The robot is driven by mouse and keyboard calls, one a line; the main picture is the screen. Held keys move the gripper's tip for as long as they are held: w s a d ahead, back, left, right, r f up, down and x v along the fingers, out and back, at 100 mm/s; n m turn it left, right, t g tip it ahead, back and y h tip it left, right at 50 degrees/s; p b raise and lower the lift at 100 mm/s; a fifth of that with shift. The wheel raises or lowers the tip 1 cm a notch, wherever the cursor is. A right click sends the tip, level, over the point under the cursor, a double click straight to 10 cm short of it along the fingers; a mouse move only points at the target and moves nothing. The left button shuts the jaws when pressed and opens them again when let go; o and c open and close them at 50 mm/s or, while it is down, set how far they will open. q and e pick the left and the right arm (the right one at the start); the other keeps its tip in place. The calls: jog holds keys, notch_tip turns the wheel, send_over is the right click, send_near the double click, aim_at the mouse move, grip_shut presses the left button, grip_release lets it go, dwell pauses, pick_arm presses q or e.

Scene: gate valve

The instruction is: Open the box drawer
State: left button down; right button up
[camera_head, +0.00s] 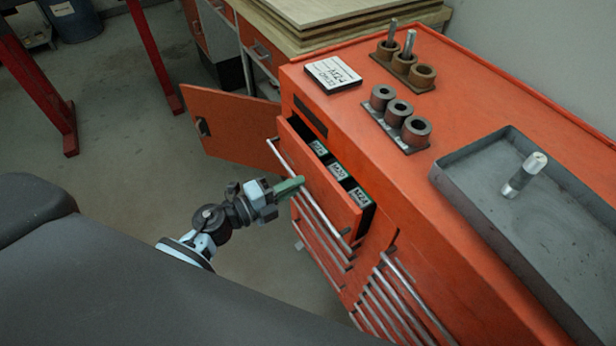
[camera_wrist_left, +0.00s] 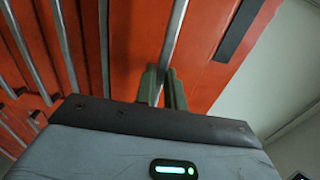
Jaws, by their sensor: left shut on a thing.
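The orange tool cabinet's top drawer (camera_head: 338,205) stands partly open. Labelled dark boxes (camera_head: 337,171) show inside it. A long metal bar handle (camera_head: 322,215) runs along the drawer front. My left gripper (camera_head: 298,182) comes in from the left and is shut on this handle near its upper part. In the left wrist view, the green fingers (camera_wrist_left: 162,87) close around the metal bar (camera_wrist_left: 173,45). My right gripper is not in view.
More drawers with bar handles (camera_head: 400,300) lie below and to the right. An orange cabinet door (camera_head: 232,130) hangs open at the left. A grey tray (camera_head: 530,225) and round metal parts (camera_head: 398,110) stand on the cabinet top.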

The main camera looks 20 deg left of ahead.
pick_arm(q)
jog(key=b+v, duration=0.1)
jog(key=v, duration=2.3)
jog(key=shift+s+a, duration=0.15)
jog(key=shift+a, duration=0.05)
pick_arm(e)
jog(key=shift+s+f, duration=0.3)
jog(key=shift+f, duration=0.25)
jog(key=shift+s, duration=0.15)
pick_arm(q)
jog(key=c, duration=1.5)
grip_release()
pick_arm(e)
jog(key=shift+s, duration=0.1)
pick_arm(q)
jog(key=shift+s, duration=0.1)
jog(key=b+v, duration=0.1)
jog(key=v, duration=0.6)
jog(key=shift+s+a, duration=0.25)
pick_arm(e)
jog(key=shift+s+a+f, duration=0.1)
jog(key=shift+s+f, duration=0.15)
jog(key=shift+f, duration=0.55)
